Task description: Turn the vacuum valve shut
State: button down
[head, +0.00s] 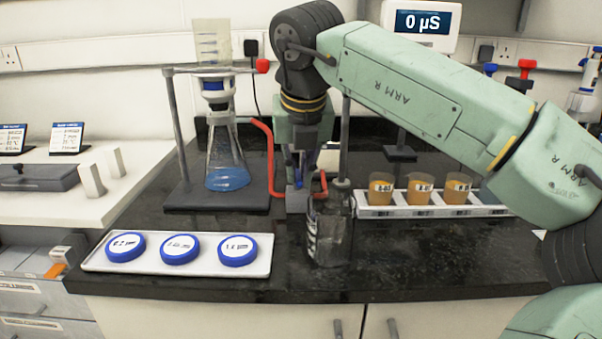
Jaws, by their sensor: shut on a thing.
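The vacuum valve (298,202) shows as a small grey block on the dark bench, between two runs of red hose (270,150). My gripper (298,176) points straight down over it, with its fingers at the top of the block. The gripper is shut on the valve's handle, which the fingers mostly hide. I cannot tell the handle's angle. To the left, the red hose reaches the glass filter flask (225,160), which holds some blue liquid and stands on a dark base.
A white tray (95,265) with three blue-rimmed discs lies front left. A clear beaker-like container (328,238) stands just in front right of the valve. A white rack (378,211) of orange-filled cups stands right. A meter (421,22) reads 0 µS. The front right bench is clear.

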jog(key=shift+a+m+h, duration=0.1)
jog(key=shift+m+h, duration=0.2)
jog(key=shift+m, duration=0.3)
jog(key=c, duration=1.7)
grip_release()
jog(key=v, duration=1.2)
jog(key=shift+a, duration=0.1)
